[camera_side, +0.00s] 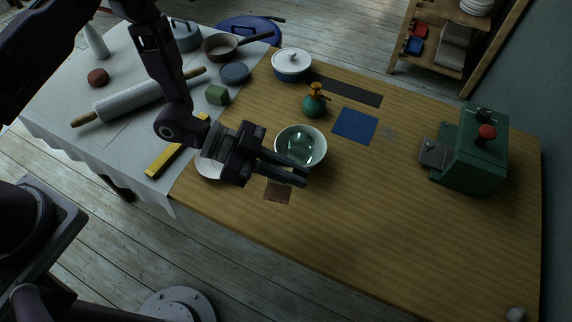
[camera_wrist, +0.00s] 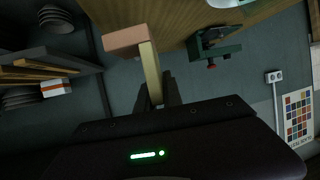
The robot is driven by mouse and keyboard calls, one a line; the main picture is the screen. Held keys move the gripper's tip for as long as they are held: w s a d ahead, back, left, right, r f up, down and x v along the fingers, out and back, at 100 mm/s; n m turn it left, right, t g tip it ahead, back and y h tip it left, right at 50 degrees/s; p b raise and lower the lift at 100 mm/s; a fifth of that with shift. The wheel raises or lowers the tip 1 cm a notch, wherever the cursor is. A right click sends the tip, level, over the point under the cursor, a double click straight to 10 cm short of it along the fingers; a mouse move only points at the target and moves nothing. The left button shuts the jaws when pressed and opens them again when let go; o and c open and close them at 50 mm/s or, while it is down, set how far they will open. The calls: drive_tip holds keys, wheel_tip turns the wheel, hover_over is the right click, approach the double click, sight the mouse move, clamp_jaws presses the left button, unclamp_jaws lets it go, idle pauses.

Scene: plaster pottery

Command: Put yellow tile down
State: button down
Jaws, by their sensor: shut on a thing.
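In the side view the fingers hide most of what is held. A brown square (camera_side: 277,193) shows just below them; whether it touches the table is unclear.
The bowl (camera_side: 308,142) is close behind my fingers. A green machine (camera_side: 470,150) stands right. The table's front middle is clear. A yellow bar (camera_side: 163,160) lies left.

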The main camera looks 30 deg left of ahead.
wheel_tip(320, 180, up, 5)
drive_tip(key=w+a+n+t+y, duration=0.45)
drive_tip(key=w+a, duration=0.55)
drive_tip(key=w, duration=0.3)
drive_tip(key=w+a+n+t+y, duration=0.3)
drive_tip(key=w+a+n+t, duration=0.25)
drive_tip(key=w+a, duration=0.7)
drive_tip(key=shift+n+y, duration=0.25)
drive_tip(key=shift+n, duration=0.15)
drive_tip(key=f, duration=0.5)
drive_tip(key=w+d+f, duration=0.1)
drive_tip(key=f, duration=0.9)
drive_tip(key=shift+w+d+f, duration=0.15)
drive_tip(key=shift+w+d, duration=0.1)
drive_tip(key=shift+d, duration=0.15)
drive_tip(key=c, duration=1.5)
unclamp_jaws()
drive_tip(key=shift+f, duration=0.1)
